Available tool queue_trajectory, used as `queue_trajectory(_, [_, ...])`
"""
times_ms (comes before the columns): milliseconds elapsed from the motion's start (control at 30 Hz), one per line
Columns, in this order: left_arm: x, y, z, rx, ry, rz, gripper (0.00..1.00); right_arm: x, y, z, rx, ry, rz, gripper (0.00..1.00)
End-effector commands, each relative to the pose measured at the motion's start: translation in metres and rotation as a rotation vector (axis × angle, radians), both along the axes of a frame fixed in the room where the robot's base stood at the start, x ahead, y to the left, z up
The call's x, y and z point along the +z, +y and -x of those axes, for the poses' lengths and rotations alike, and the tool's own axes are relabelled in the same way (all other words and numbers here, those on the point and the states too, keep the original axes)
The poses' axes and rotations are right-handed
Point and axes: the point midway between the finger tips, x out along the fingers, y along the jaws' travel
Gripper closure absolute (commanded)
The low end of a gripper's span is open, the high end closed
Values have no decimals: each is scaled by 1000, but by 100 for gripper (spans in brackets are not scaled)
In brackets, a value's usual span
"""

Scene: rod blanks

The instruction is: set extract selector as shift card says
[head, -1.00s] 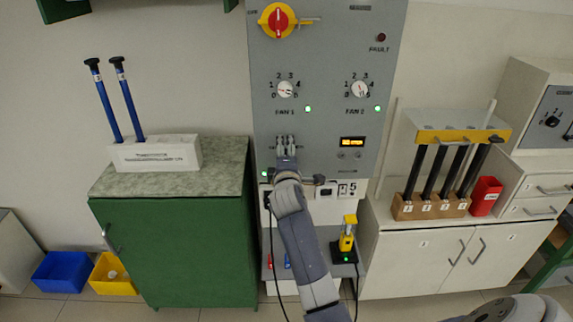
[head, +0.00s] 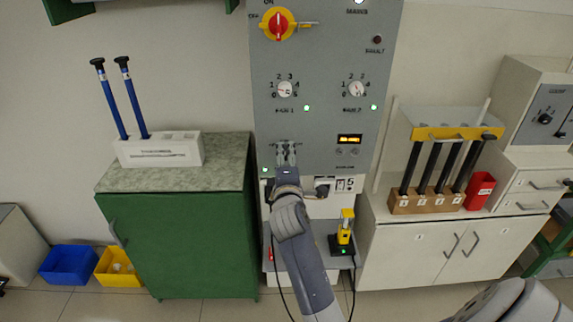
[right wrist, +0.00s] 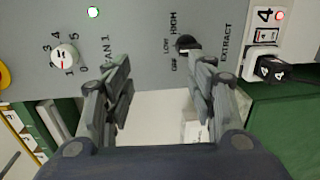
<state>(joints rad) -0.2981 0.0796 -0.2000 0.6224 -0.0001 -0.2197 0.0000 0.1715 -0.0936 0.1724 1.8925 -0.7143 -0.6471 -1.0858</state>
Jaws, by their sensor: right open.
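The extract selector is a small dark knob (right wrist: 187,43) beside the labels OFF, LOW and HIGH in the right wrist view; its setting cannot be made out. One finger of my right gripper (right wrist: 160,78) is close to the knob and partly overlaps it in the picture. The gripper is open, with nothing between its fingers. In the head view my right gripper (head: 286,155) is in front of the grey panel (head: 325,120), below the FAN 1 dial (head: 285,88), and hides the selector. I cannot identify a shift card. My left gripper is not in view.
A FAN 2 dial (head: 356,88) and an amber display (head: 349,140) are right of my gripper. Black plugs (right wrist: 265,69) sit in sockets below the panel. A green cabinet (head: 185,245) stands left, and a white counter (head: 430,252) with a rod rack stands right.

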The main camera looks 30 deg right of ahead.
Motion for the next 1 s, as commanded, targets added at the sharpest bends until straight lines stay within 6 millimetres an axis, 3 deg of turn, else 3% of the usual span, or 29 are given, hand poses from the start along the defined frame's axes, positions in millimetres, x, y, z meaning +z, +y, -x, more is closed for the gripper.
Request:
queue_trajectory(400, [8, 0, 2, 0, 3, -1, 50, 0, 13, 22, -1, 0, -1, 48])
queue_trajectory(1000, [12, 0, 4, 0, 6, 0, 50, 0, 14, 23, 0, 1, -1, 48])
